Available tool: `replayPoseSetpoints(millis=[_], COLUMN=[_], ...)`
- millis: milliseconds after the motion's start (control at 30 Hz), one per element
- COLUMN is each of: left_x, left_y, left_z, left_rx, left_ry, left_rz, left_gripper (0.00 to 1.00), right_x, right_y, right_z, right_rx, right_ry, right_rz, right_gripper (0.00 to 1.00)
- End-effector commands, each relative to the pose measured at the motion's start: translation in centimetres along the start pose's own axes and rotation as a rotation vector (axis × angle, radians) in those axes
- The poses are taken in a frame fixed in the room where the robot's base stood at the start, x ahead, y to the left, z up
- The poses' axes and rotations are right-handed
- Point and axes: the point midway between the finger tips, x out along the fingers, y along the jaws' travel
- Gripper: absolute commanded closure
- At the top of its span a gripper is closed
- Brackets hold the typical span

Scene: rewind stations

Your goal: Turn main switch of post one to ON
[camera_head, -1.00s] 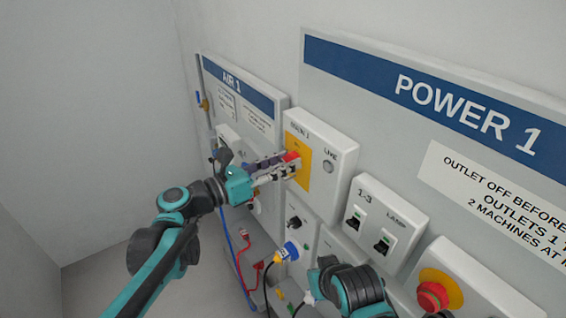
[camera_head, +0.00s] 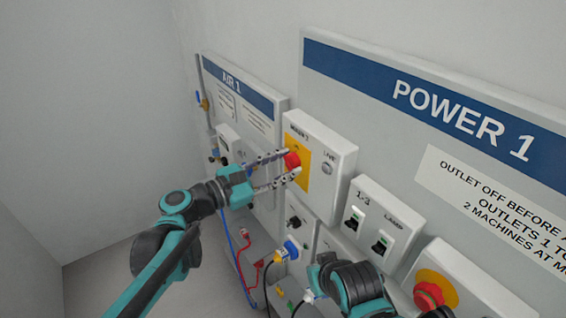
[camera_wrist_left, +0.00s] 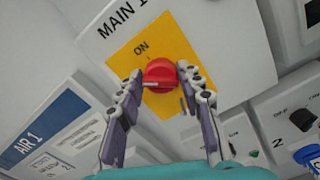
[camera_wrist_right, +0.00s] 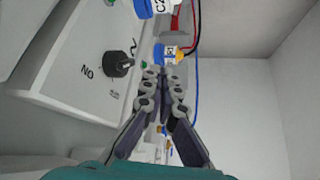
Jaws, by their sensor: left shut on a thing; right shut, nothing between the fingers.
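The main switch is a red rotary knob (camera_head: 292,160) on a yellow plate (camera_wrist_left: 166,42) marked ON, on the white MAIN 1 box (camera_head: 338,150). My left gripper (camera_head: 292,172) is shut on the red knob, with one finger at each side. The left wrist view shows the knob (camera_wrist_left: 160,74) between the fingertips (camera_wrist_left: 160,78). A pale line on the knob points left there, not straight at the ON label. My right gripper (camera_wrist_right: 163,75) is shut and empty, beside a black rotary switch (camera_wrist_right: 118,64). In the head view its fingers are mostly hidden.
A LIVE lamp (camera_head: 327,168) sits right of the knob on the same box. The 1-3 and LAMP breaker box (camera_head: 377,220) and a red stop button (camera_head: 430,295) are to the right. Blue and red cables (camera_head: 245,262) hang below.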

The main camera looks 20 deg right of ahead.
Motion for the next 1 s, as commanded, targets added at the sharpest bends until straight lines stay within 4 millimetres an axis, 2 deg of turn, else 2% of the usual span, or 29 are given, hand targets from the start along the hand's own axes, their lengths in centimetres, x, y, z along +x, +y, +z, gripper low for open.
replayPoseSetpoints(millis=[600, 1000], left_x=[0.01, 0.01], left_y=[-0.26, -0.35], left_z=[-0.06, -0.16], left_rx=[0.58, 0.851], left_ry=[0.0, 0.0], left_rz=[-0.001, -0.001], left_gripper=[0.93, 0.93], right_x=[-0.63, -0.79], right_y=[0.0, 0.0], right_z=[-0.45, -0.57], right_rx=[0.0, 0.0], right_ry=[0.0, 0.0], right_rz=[0.0, 0.0], right_gripper=[1.0, 1.0])
